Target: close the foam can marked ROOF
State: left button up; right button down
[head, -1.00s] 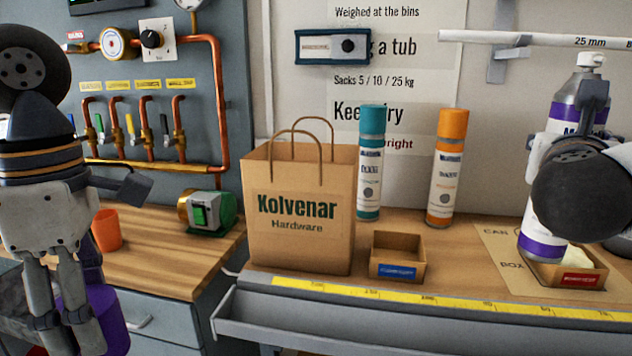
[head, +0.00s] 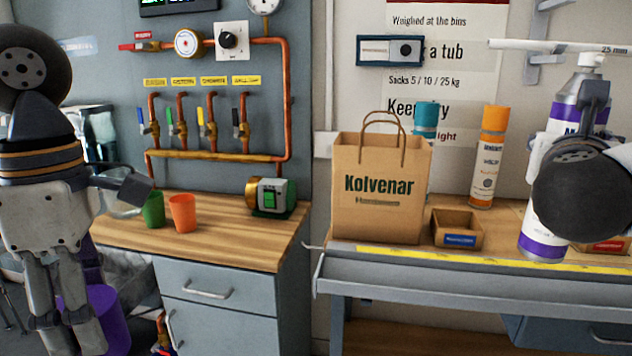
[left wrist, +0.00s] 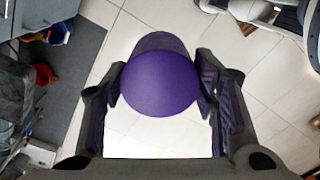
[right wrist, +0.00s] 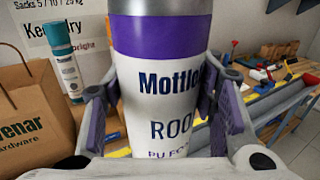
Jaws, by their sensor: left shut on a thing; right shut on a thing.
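The foam can marked ROOF (right wrist: 172,130) is white with purple bands and fills the middle of the right wrist view. My right gripper (right wrist: 155,112) is shut on its body. In the head view the can (head: 541,243) is upright at the right with a white nozzle on top; my right arm hides its middle. A purple cap (left wrist: 160,85) is between the fingers of my left gripper (left wrist: 160,100), which is shut on it. In the head view the cap (head: 107,318) hangs low at the left, away from the can and in front of the cabinet.
A Kolvenar paper bag (head: 380,205), a small open box (head: 458,228) and an orange-capped can (head: 488,160) stand on the right bench. A teal-capped can (head: 425,120) is behind the bag. Green (head: 153,210) and orange (head: 183,213) cups stand on the left wooden counter (head: 225,235).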

pick_arm(q)
jog(key=shift+s+a, duration=0.2)
jog(key=shift+a, duration=0.15)
pick_arm(e)
jog(key=a+f+n+t+y, duration=0.25)
jog(key=a+f, duration=0.35)
jog(key=f, duration=0.3)
jog(key=a+f+n+t+y, duration=0.1)
jog(key=a+f+n+y, duration=0.3)
jog(key=f, duration=0.5)
pick_arm(q)
jog(key=d+f+m, duration=0.2)
jog(key=f+m, duration=0.7)
jog(key=m, duration=0.2)
jog(key=d+f+m, duration=0.2)
jog(key=f+m, duration=0.6)
jog(key=m, duration=0.3)
jog(key=shift+s+f+t, duration=0.3)
jog(key=shift+s+f, duration=0.1)
pick_arm(e)
jog(key=s+a+f+n+y, duration=0.1)
jog(key=s+a+f+y, duration=0.4)
jog(key=s+a+f, duration=0.2)
notch_tip(320, 180, down, 3)
jog(key=shift+s+a+r+n+t, duration=0.1)
jog(key=shift+s+a+n+t, duration=0.25)
jog(key=shift+a, duration=0.55)
jog(key=shift+w, duration=0.1)
